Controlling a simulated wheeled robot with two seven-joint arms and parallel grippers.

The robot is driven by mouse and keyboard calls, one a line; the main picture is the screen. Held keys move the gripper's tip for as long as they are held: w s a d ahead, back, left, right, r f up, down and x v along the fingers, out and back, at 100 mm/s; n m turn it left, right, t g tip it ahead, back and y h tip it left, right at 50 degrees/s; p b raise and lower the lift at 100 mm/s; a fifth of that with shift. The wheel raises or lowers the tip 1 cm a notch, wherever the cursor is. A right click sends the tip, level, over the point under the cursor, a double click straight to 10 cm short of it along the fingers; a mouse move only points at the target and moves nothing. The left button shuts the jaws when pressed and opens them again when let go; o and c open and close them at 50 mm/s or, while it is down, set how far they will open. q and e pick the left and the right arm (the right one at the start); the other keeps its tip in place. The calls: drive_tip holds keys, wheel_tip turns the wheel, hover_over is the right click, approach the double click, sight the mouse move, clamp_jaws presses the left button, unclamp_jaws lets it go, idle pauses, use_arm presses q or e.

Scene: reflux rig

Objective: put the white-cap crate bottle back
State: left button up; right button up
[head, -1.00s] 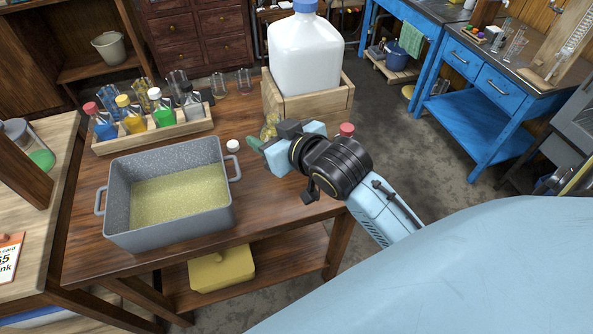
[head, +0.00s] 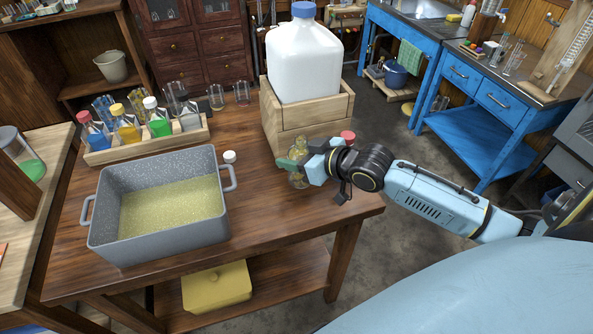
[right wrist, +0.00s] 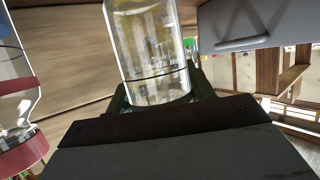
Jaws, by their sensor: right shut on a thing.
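A bottle with a white cap and green contents (head: 158,122) stands in the wooden crate (head: 100,156) at the left back of the table. My right gripper (head: 298,164) is in front of the jug's box, above the table's right part. It is shut on a clear glass vessel (head: 298,181), which looks faintly yellowish in the head view. My left gripper is not in view.
A red-capped bottle (head: 347,137) stands close beside my right gripper. A large white jug (head: 305,62) sits in a wooden box (head: 308,122) behind. A grey pot (head: 160,239) fills the table's left front. A small white-capped item (head: 229,157) stands by its handle.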

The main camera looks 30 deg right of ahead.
drive_tip(key=shift+f, duration=0.35)
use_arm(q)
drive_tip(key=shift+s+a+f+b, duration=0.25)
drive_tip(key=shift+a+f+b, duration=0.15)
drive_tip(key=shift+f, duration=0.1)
use_arm(e)
drive_tip(key=shift+f, duration=1.55)
drive_tip(key=shift+f, duration=0.1)
drive_tip(key=o, duration=1.1)
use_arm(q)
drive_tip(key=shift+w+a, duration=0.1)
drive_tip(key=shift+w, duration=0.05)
use_arm(e)
drive_tip(key=shift+o, duration=0.2)
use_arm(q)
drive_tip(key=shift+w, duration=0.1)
